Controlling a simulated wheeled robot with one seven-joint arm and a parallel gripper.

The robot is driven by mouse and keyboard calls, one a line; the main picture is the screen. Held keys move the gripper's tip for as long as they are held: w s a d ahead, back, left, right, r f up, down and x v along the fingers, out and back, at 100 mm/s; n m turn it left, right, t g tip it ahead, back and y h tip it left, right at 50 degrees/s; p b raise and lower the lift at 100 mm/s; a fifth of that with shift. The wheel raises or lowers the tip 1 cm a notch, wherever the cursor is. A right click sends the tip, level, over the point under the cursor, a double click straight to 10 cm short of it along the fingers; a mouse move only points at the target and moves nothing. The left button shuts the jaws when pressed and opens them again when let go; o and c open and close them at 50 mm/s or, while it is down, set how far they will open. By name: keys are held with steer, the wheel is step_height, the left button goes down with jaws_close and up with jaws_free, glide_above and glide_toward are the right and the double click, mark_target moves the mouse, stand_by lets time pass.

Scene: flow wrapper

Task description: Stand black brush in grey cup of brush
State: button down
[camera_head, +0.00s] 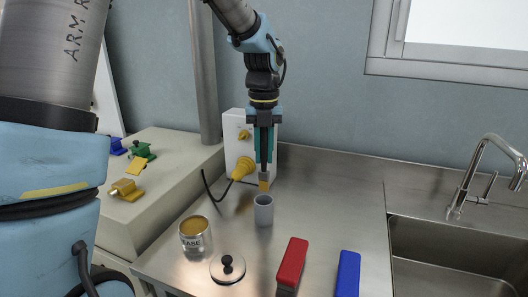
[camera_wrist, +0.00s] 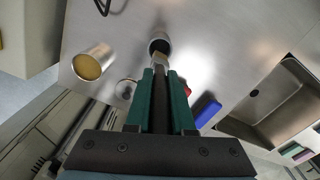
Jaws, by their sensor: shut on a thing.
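My gripper (camera_head: 264,150) points straight down with its teal fingers shut on the black brush (camera_head: 264,175). The brush hangs upright, its metal band and yellow bristles below the fingers. The grey cup (camera_head: 263,212) stands upright on the steel counter directly under the bristles, which look a little above its rim. In the wrist view my gripper (camera_wrist: 160,76) holds the brush (camera_wrist: 160,62), its end overlapping the near edge of the cup (camera_wrist: 159,39). The dark inside of the cup shows there. The exact gap between bristles and rim is hard to tell.
An open grease can (camera_head: 195,238) and a black-knobbed lid (camera_head: 228,268) stand left of the cup. Red (camera_head: 292,262) and blue (camera_head: 348,273) blocks lie in front. A sink (camera_head: 445,250) is right.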

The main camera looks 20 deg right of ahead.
mark_target(264, 171)
steer(key=shift+f+b, duration=1.5)
steer(key=shift+f, duration=2.2)
steer(key=c, duration=0.7)
jaws_free()
step_height(264, 171, up, 11)
steer(key=shift+f+b, duration=0.1)
steer(key=shift+b, duration=0.75)
